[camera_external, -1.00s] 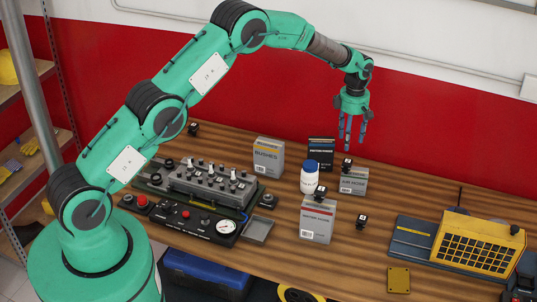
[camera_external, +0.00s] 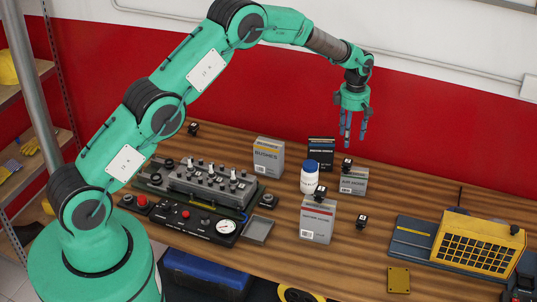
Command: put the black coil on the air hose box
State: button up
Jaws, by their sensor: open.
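The air hose box (camera_external: 354,185) is a small grey box at the back middle of the bench, right of the white bottle. A black coil (camera_external: 347,165) shows at its top left edge and appears to rest on it. Other small black coils are in view: one (camera_external: 320,192) at the top of the front grey box, one (camera_external: 361,222) on the bench to the right of that box, and one (camera_external: 193,129) at the far left back. My gripper (camera_external: 353,138) is open and empty, pointing down above the air hose box, clear of the coil.
A white bottle with a blue cap (camera_external: 310,179), a bushes box (camera_external: 268,158) and a dark box (camera_external: 321,152) stand close by. An engine trainer (camera_external: 212,182) is at left, a yellow-fronted unit (camera_external: 478,243) at right.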

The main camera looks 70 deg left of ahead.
jog(key=s+d+r+m+t, duration=0.1)
jog(key=s+d+r+m, duration=0.3)
jog(key=r, duration=0.6)
jog(key=s+d+r+m, duration=0.2)
jog(key=s+d+r, duration=0.3)
jog(key=r, duration=0.4)
jog(key=s+d+r+m+t, duration=0.1)
jog(key=s+d+r+m, duration=0.25)
jog(key=s+r, duration=0.5)
jog(key=s+d+r+m+t, duration=0.1)
jog(key=s+d+r+m, duration=0.2)
jog(key=s+r, duration=0.35)
jog(key=s+d+r+m, duration=0.25)
jog(key=s+r, duration=0.25)
jog(key=s, duration=0.3)
jog(key=s+d+f+m, duration=0.1)
jog(key=s+d+m, duration=0.1)
jog(key=s, duration=0.7)
jog(key=s+d+m+t, duration=0.1)
jog(key=s+m, duration=0.4)
jog(key=s, duration=0.4)
jog(key=s+d+f+m+t, duration=0.1)
jog(key=s+m, duration=0.3)
jog(key=s, duration=0.5)
jog(key=shift+d+f, duration=0.3)
jog(key=shift+d, duration=0.55)
notch_tip(320, 180, down, 20)
jog(key=b, duration=1.9)
jog(key=shift+r+b, duration=0.2)
jog(key=shift+b, duration=0.15)
